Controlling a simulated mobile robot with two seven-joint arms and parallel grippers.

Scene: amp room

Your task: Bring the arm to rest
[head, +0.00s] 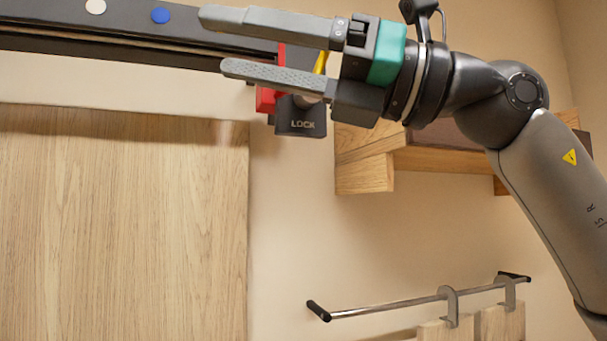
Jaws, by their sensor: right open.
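My right gripper (232,43) comes in from the right at the top of the head view. Its two grey fingers point left and stand apart, with nothing held between the tips. Behind the fingers, a red block (266,98) and a dark padlock-like piece marked LOCK (301,120) are partly hidden by the gripper. A yellow part (320,62) shows between the fingers; what it belongs to is hidden. I cannot tell whether the lower finger touches the lock. My left gripper is not in view.
A dark shelf or rail (130,42) with a white and a blue dot runs along the top left. Below it is a wooden panel (120,220). A wooden bracket (362,160) is behind my arm. A metal rail (400,306) with hooks is lower right. The wall between is bare.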

